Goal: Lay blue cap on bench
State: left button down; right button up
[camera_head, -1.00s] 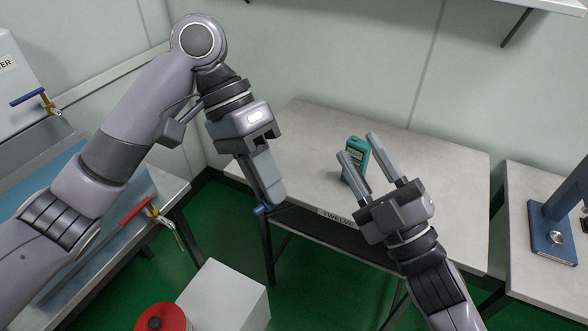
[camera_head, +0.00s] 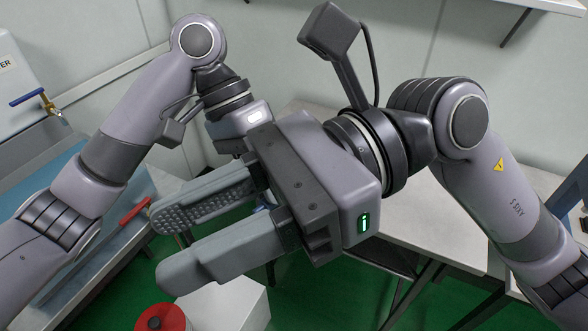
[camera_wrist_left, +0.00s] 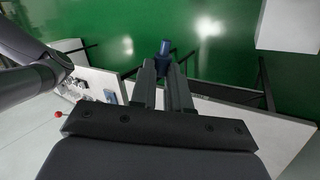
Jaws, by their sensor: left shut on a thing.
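The blue cap (camera_wrist_left: 166,47) shows at the fingertips of my left gripper (camera_wrist_left: 164,68) in the left wrist view, above the green floor. The left gripper is shut on it. In the head view, the left fingers are mostly hidden behind my right gripper (camera_head: 157,246), and only a small blue bit shows between the right fingers. The right gripper is open and empty, large in front, with its fingers pointing left. The bench (camera_head: 425,215) has a light grey top, largely covered by my right arm. The teal tester on it is hidden now.
A white box (camera_head: 228,308) and a red round thing (camera_head: 161,318) stand low at the front. Green floor lies between.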

notch_tip(320, 180, down, 4)
jog(key=w+d+n+t+h, duration=0.1)
jog(key=w+n+t+h, duration=0.1)
jog(key=n+t+h, duration=0.25)
jog(key=t+h, duration=0.4)
jog(key=t, duration=0.4)
send_near(257, 209)
jog(key=shift+n+g, duration=0.25)
jog(key=x, duration=0.8)
jog(key=shift+a, duration=0.25)
grip_shut()
pick_arm(q)
jog(key=c, duration=1)
grip_release()
